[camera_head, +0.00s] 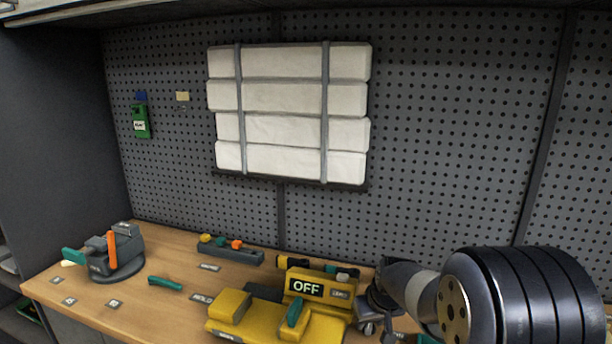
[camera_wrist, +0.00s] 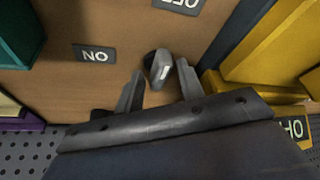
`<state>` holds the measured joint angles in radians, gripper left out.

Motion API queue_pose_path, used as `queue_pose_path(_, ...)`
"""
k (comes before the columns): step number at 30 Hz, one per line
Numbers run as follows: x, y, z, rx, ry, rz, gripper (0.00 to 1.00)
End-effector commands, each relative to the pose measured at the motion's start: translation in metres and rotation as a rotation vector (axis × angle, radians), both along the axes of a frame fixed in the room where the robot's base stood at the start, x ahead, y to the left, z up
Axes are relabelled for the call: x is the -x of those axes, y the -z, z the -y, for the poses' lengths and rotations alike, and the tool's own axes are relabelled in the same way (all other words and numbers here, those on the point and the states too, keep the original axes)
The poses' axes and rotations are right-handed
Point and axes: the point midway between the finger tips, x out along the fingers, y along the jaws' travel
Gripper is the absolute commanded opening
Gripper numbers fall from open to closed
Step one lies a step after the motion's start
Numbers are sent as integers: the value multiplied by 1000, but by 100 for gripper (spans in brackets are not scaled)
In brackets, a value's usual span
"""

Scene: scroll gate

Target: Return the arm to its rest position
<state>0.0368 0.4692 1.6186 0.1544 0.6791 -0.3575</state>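A small grey metal lever or knob (camera_wrist: 158,68) shows between and just beyond the fingertips, with gaps on both sides. I cannot tell its height from the fingers.
The yellow machine (camera_head: 235,305) with an OFF sign (camera_head: 306,288) stands close left of my gripper. An ON label (camera_wrist: 95,55) lies near the lever. A grey vise-like device (camera_head: 115,255), a green handle (camera_head: 165,284) and a tool tray (camera_head: 230,250) are farther left. White rolls (camera_head: 290,97) hang on the pegboard.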

Motion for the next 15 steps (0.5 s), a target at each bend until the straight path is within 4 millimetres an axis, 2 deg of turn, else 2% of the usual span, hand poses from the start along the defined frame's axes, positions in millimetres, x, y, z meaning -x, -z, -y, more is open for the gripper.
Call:
queue_pose_path(7, 0, 0, 1, 0, -99, 0, 36)
queue_pose_path(15, -1, 0, 1, 0, -136, 1, 36)
